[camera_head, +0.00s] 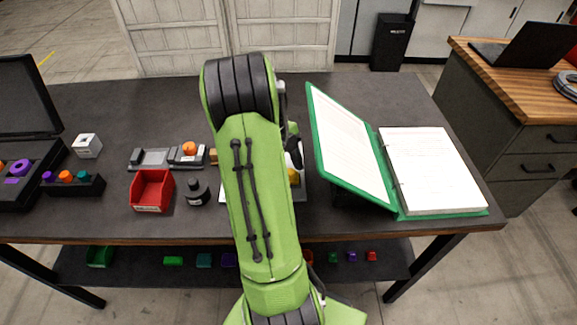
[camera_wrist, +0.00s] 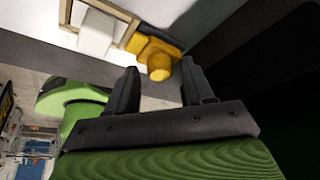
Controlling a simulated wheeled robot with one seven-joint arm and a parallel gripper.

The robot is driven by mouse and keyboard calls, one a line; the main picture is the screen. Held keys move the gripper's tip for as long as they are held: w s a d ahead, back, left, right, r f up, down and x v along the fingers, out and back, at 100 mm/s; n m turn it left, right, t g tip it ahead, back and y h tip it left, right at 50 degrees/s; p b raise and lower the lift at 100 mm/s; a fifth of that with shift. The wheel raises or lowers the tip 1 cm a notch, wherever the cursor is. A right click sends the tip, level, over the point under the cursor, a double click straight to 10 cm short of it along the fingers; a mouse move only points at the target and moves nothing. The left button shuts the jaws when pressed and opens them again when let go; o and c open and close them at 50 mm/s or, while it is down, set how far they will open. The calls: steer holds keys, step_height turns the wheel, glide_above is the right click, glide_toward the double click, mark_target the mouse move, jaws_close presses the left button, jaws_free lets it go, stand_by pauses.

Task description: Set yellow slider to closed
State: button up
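The yellow slider (camera_wrist: 156,57) shows in the wrist view as a yellow block with a round knob, set on a white panel (camera_wrist: 205,15) beside a wooden frame (camera_wrist: 128,36). A bit of yellow (camera_head: 294,177) shows in the head view to the right of my arm, mostly hidden behind it. My gripper (camera_wrist: 160,88) has its two dark fingers apart with nothing between them. The fingertips are close to the yellow knob, which lies just beyond them and between them in the picture. I cannot tell whether a finger touches it.
A white block (camera_wrist: 96,32) sits inside the wooden frame. On the table, a red bin (camera_head: 152,190) and a dark bottle (camera_head: 196,193) stand left of my arm. A green binder (camera_head: 350,181) stands open close on the right.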

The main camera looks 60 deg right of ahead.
jaws_close()
steer(key=shift+w, duration=0.1)
steer(key=shift+w+a+f+b, duration=0.1)
steer(key=shift+w+a+b, duration=0.05)
steer(key=shift+w+b, duration=0.25)
steer(key=shift+w+a, duration=0.25)
steer(key=shift+w, duration=0.15)
steer(key=shift+o, duration=0.6)
jaws_free()
steer(key=shift+w, duration=0.1)
steer(key=p+v, duration=0.6)
steer(key=v, duration=1)
steer(key=shift+p, duration=0.35)
